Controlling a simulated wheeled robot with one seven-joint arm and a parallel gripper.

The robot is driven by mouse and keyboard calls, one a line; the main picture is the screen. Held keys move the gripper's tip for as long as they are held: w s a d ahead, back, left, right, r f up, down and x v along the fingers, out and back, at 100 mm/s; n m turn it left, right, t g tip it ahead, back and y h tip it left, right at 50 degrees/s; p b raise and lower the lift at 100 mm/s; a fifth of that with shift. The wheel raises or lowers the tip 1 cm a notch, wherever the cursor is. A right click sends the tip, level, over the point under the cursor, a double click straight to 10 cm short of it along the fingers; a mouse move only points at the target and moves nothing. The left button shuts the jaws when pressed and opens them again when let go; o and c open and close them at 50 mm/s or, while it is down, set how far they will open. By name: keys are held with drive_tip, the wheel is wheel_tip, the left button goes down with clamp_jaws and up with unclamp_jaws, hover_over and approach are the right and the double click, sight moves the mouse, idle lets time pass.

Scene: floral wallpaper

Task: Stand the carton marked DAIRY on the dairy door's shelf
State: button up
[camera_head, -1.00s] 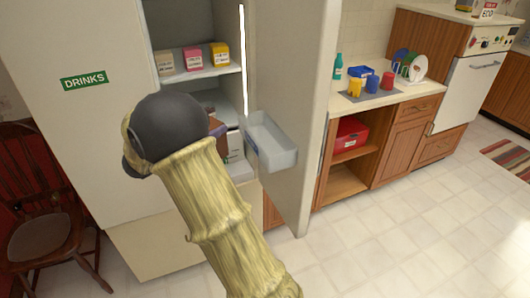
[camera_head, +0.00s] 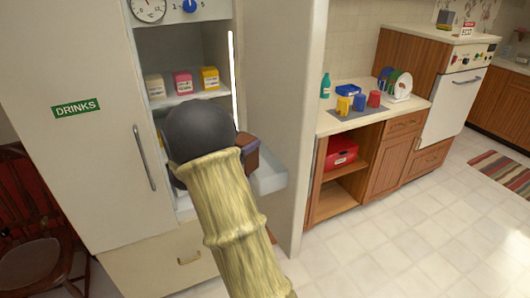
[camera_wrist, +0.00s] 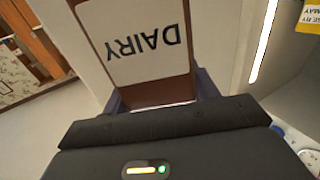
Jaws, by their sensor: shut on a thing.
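The carton marked DAIRY (camera_wrist: 140,48), brown with a white label, is held in my gripper (camera_wrist: 160,98). Its lettering appears upside down in the wrist view. My gripper is shut on it, with a dark jaw at each side. In the head view a brown part of the carton (camera_head: 246,152) shows just right of my dark wrist, which hides the rest. The open fridge door's pale shelf bin (camera_head: 270,178) is partly hidden behind my arm. The carton overlaps the bin's left part in the picture; I cannot tell whether they touch.
Yellow, pink and cream cartons (camera_head: 182,82) stand on an inner fridge shelf. The open door (camera_head: 288,110) stands right of my arm. A DRINKS door (camera_head: 75,108) is shut at left. A counter (camera_head: 400,108) with cups is beyond the door.

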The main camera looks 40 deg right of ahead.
sight(258, 155)
drive_tip(key=d, duration=0.2)
drive_tip(key=s+d+p, duration=0.1)
drive_tip(key=d, duration=0.4)
drive_tip(key=shift+s+f, duration=0.1)
drive_tip(key=shift+s, duration=0.15)
drive_tip(key=f, duration=0.2)
drive_tip(key=shift+a+f+p, duration=0.2)
drive_tip(key=shift+f+p, duration=0.15)
wheel_tip(258, 155, down, 3)
drive_tip(key=shift+r+p, duration=0.1)
drive_tip(key=shift+p, duration=0.25)
drive_tip(key=shift+d+f+p, duration=0.2)
drive_tip(key=shift+f+p, duration=0.15)
drive_tip(key=shift+f, duration=0.2)
